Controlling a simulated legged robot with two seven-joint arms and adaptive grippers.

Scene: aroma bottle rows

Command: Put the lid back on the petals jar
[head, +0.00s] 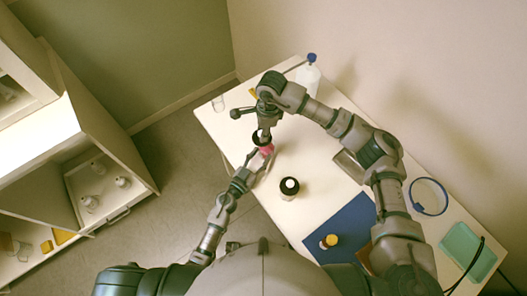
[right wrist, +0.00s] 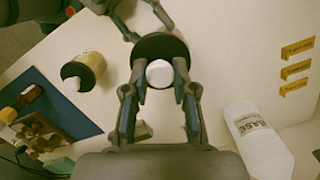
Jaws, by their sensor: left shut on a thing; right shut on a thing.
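The petals jar (head: 266,150), pink inside, stands near the table's left edge in the head view. My left gripper (head: 257,156) is shut on it from the near left side. My right gripper (head: 263,128) is above the jar and shut on the lid's white knob. The black lid (head: 261,137) is over the jar's mouth in the head view. In the right wrist view the round lid (right wrist: 152,46) and its white knob (right wrist: 159,74) lie between my right fingertips (right wrist: 160,80). The lid hides most of the jar there, so I cannot tell whether it is seated.
A second jar (head: 288,190) with a black lid and white knob stands nearby. A white bottle (right wrist: 258,140) marked BASE and yellow labels (right wrist: 297,68) are at the far end. A blue mat (head: 350,228), blue ring (head: 413,203) and green tray (head: 467,245) lie to the right.

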